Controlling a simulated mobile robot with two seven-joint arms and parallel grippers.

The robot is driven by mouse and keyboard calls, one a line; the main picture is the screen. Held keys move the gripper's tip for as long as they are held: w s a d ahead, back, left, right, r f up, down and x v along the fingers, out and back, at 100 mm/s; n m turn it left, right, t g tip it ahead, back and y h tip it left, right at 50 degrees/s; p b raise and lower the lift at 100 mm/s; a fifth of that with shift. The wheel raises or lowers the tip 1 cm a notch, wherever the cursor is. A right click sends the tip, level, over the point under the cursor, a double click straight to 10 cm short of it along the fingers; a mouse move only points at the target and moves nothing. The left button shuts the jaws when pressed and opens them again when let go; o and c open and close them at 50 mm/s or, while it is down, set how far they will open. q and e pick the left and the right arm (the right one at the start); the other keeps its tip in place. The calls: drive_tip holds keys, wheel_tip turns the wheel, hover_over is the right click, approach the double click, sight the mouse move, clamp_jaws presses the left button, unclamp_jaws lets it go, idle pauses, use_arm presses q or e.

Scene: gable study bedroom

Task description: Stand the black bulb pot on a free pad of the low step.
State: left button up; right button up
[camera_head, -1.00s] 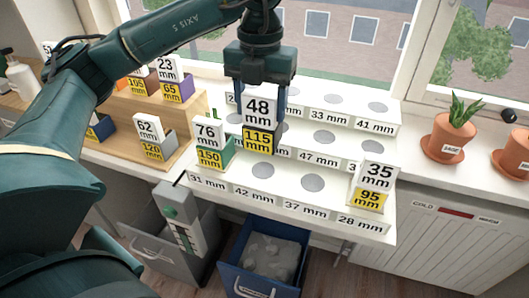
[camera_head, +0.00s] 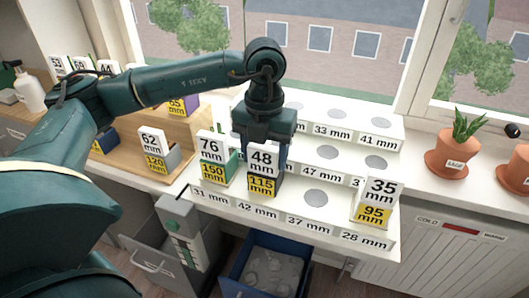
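The black bulb pot (camera_head: 277,183), mostly hidden behind its tags "48 mm" and "115 mm", is upright in my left gripper (camera_head: 264,149), at the low step's 42 mm place. The fingers are largely hidden by the tag and pot; I cannot tell whether the pot's base touches the pad. The low step (camera_head: 285,219) has a bare round pad (camera_head: 316,198) above the 37 mm label. A green pot (camera_head: 217,172) tagged 76 mm and 150 mm stands at its left end. A pot tagged 35 mm and 95 mm (camera_head: 377,203) stands at its right end. My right gripper is out of view.
Bare pads show on the middle step (camera_head: 337,167) and top step. A wooden stand (camera_head: 118,158) with tagged pots is at left. Terracotta plant pots (camera_head: 453,153) stand on the sill at right. A blue bin (camera_head: 270,275) is below the steps.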

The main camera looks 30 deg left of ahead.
use_arm(q)
drive_tip(key=o, duration=0.4)
drive_tip(key=shift+o, duration=0.3)
drive_tip(key=shift+r+p, duration=0.3)
drive_tip(key=shift+r, duration=0.4)
wheel_tip(320, 180, up, 11)
